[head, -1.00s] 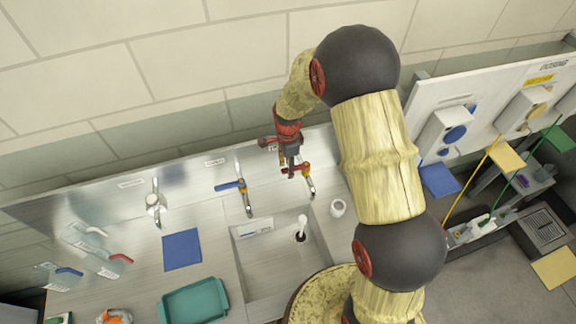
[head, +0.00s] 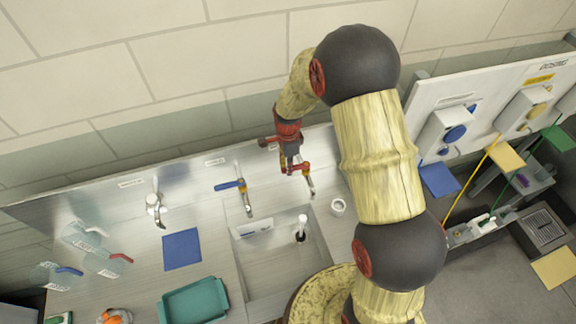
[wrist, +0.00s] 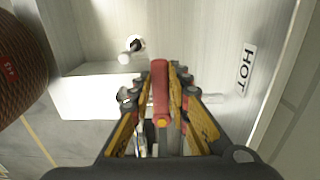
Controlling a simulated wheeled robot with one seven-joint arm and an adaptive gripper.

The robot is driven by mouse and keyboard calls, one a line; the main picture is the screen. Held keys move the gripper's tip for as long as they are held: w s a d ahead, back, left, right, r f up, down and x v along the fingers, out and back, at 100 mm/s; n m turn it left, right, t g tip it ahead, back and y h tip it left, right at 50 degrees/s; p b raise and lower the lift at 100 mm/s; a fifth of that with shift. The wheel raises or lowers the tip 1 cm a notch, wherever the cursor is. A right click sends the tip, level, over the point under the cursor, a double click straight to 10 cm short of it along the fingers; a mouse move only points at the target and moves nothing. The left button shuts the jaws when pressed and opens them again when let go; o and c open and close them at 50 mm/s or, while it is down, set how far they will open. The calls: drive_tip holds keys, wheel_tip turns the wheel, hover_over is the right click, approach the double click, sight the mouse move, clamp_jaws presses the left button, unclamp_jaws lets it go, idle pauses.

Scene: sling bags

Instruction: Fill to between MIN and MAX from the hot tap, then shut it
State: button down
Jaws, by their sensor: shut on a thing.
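The hot tap's red lever (head: 301,169) is at the back wall behind the sink, above its brass-and-chrome spout (head: 310,188). My gripper (head: 289,165) is at the lever. In the wrist view the red lever (wrist: 160,90) lies between the fingers of my gripper (wrist: 161,100), which are shut on it. A "HOT" label (wrist: 244,70) is on the panel beside it. I cannot make out a water level or stream.
A blue-lever tap (head: 231,185) and a plain chrome tap (head: 155,206) stand to the left. A white ring-shaped item (head: 338,207) sits right of the sink.

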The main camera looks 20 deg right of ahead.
drive_tip(key=shift+s+d+n+b, duration=0.15)
drive_tip(key=shift+s+n+b, duration=0.6)
drive_tip(key=shift+n, duration=0.45)
drive_tip(key=shift+s+d+n+b, duration=0.15)
drive_tip(key=shift+s+n+b, duration=0.5)
drive_tip(key=shift+n, duration=0.55)
drive_tip(key=shift+r, duration=0.1)
drive_tip(key=c, duration=1.8)
unclamp_jaws()
drive_tip(key=shift+o, duration=0.6)
wheel_tip(320, 180, up, 12)
